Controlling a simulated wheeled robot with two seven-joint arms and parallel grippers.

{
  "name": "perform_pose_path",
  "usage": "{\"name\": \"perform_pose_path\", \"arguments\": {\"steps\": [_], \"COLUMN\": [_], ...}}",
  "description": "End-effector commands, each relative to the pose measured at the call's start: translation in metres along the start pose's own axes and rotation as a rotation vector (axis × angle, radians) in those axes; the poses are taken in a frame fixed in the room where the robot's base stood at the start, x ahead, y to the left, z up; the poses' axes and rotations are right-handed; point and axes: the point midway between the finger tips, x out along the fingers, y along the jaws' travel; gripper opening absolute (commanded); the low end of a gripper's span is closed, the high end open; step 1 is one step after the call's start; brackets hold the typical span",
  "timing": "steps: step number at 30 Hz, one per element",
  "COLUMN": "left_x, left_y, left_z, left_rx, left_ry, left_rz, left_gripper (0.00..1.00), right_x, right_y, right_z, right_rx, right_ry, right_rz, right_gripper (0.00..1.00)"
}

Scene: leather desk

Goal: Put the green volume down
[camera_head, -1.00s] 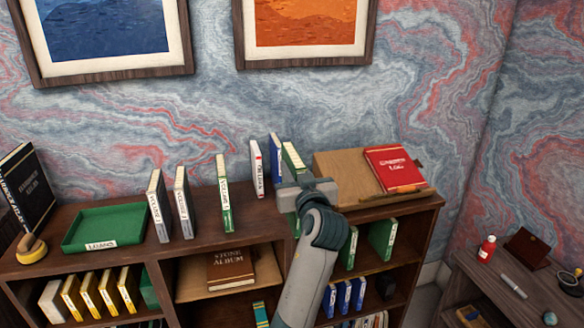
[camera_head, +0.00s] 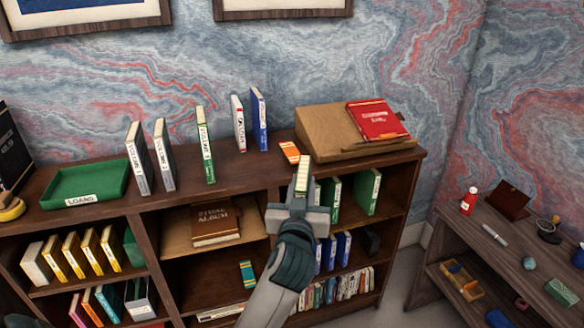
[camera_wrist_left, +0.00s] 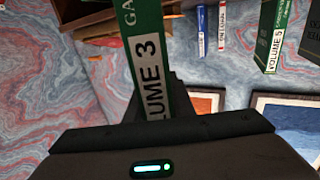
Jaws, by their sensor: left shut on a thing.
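The green volume (camera_head: 302,176) is held in my left gripper (camera_head: 300,198), which is shut on it. It stands upright with its pale top up, in front of the bookcase's top edge. In the left wrist view its green spine (camera_wrist_left: 147,55) reads "VOLUME 3". On the bookcase top (camera_head: 225,172), another green volume (camera_head: 205,146) stands upright; in the wrist view it reads "VOLUME 5" (camera_wrist_left: 278,38). A white-and-red book (camera_head: 239,124) and a blue book (camera_head: 259,119) stand right of it. My right gripper is not in view.
A small orange-spined item (camera_head: 290,152) lies near a wooden slope (camera_head: 320,140) bearing a red book (camera_head: 377,120). Two grey volumes (camera_head: 138,158) and a green tray (camera_head: 85,184) stand left. Lower shelves hold green volumes (camera_head: 367,192) and a brown album (camera_head: 216,223).

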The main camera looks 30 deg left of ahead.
Motion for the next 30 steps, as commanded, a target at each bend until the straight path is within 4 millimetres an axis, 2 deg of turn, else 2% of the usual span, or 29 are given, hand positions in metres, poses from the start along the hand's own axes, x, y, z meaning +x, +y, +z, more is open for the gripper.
{"name": "perform_pose_path", "arguments": {"steps": [1,6,12,18,30], "left_x": [-0.013,-0.060,-0.104,-0.120,-0.121], "left_y": [0.007,0.035,0.057,0.064,0.064], "left_z": [0.027,0.083,0.119,0.128,0.127], "left_rx": [0.006,0.007,-0.004,-0.011,-0.011], "left_ry": [0.000,-0.001,-0.003,-0.004,-0.005], "left_rz": [0.047,0.221,0.360,0.411,0.412], "left_gripper": [0.00,0.00,0.00,0.00,0.00], "right_x": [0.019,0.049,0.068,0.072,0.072], "right_y": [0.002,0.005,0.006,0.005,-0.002], "right_z": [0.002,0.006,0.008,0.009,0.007], "right_rx": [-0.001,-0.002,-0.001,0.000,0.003], "right_ry": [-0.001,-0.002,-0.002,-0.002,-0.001], "right_rz": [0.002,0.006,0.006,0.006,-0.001], "right_gripper": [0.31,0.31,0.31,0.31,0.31]}}
